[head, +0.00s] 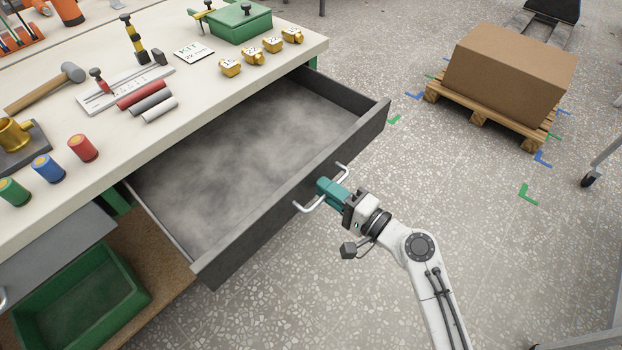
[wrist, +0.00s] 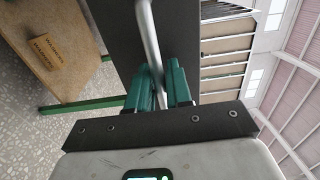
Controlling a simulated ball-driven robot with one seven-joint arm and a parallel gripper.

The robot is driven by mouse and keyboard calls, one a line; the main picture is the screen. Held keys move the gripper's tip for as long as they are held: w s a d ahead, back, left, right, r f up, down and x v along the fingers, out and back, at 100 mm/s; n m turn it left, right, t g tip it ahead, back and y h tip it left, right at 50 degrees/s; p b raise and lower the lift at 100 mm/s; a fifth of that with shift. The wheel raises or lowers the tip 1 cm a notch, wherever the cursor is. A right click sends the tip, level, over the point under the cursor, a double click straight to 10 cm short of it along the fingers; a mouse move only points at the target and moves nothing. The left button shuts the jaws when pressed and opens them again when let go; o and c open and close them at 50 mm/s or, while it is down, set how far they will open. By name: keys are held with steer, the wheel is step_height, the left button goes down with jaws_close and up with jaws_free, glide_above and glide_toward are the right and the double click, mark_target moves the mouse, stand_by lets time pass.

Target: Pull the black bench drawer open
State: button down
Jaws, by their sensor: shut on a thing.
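The black bench drawer (head: 292,204) stands far out from under the pale workbench top (head: 210,80). Its inside is visible and looks empty, with a dusty grey floor. A light metal bar handle (head: 308,206) is on its front face. My gripper (head: 325,189), with teal fingers, is shut on the middle of the handle. In the wrist view the handle (wrist: 150,42) runs down between the teal fingers (wrist: 160,85), against the dark drawer front (wrist: 112,35).
Tools, coloured cylinders and brass pieces stand on the bench top. A green bin (head: 85,300) sits on the lower shelf at left. A cardboard box (head: 510,70) on a wooden pallet (head: 480,115) stands at upper right.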

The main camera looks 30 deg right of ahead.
steer(key=shift+s+d, duration=0.2)
steer(key=shift+s, duration=0.45)
steer(key=c, duration=1.1)
jaws_free()
steer(key=shift+w, duration=0.1)
steer(key=b+v, duration=0.1)
steer(key=v, duration=0.9)
steer(key=shift+s+d+b, duration=0.15)
steer(key=shift+s+b, duration=0.15)
steer(key=shift+s, duration=0.1)
